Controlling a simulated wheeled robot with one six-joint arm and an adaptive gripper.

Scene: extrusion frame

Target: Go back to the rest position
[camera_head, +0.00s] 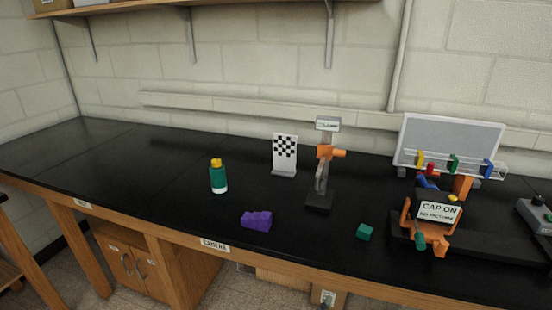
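My gripper and arm do not show in the head camera view. The black bench top (150,180) lies in front of me. On it stand a green bottle (218,178) with a yellow top, upright, and a purple block (257,221) near the front edge. A small green cube (365,232) lies to the right of the purple block. A post on a dark base (319,202) carries an orange clamp (325,153) and a small sign.
A checkered board (285,152) stands behind the bottle. At the right are an orange fixture with a "CAP ON" sign (439,211), a grey panel (450,138) with coloured clips before it, and a grey device (537,214). A shelf (150,8) hangs above. The bench's left part is clear.

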